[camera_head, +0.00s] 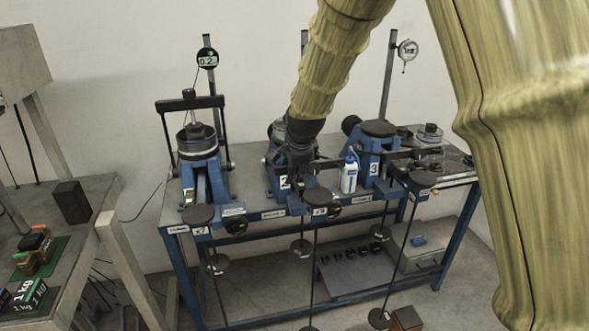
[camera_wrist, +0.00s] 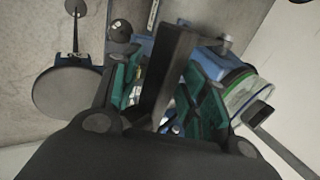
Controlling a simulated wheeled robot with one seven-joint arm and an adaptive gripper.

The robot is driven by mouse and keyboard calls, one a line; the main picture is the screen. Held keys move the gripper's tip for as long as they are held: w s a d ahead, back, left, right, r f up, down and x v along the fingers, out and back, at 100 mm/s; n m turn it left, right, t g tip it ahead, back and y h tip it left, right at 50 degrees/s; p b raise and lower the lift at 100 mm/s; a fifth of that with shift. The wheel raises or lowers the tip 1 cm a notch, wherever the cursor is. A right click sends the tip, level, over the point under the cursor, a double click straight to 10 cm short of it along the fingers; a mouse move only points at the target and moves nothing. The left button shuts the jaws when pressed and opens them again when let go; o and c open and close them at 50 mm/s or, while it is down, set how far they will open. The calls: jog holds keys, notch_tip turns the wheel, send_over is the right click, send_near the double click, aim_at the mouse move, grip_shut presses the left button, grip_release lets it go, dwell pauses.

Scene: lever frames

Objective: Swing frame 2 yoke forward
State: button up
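Frame 2 (camera_head: 277,185) is the middle blue lever frame on the bench, partly hidden behind my arm and gripper. My gripper (camera_head: 299,172) points down at it. In the wrist view my gripper (camera_wrist: 163,80) has its two teal-padded fingers apart. A dark bar (camera_wrist: 172,62), which looks like part of frame 2's yoke, lies slantwise between the fingers. It is nearer the right pad, with a gap to the left pad. I cannot tell whether it touches the right pad. In the head view the yoke is mostly hidden by my gripper.
Frame 1 (camera_head: 201,160), with its black yoke (camera_head: 190,104) upright over the cell, stands left. Frame 3 (camera_head: 377,140) stands right. A white bottle (camera_head: 349,174) stands close right of my gripper. Dial gauges (camera_head: 207,59) sit on posts behind. Weights lie on the left table (camera_head: 84,215).

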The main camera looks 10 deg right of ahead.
jog(key=v, duration=1.2)
jog(key=shift+f, duration=0.1)
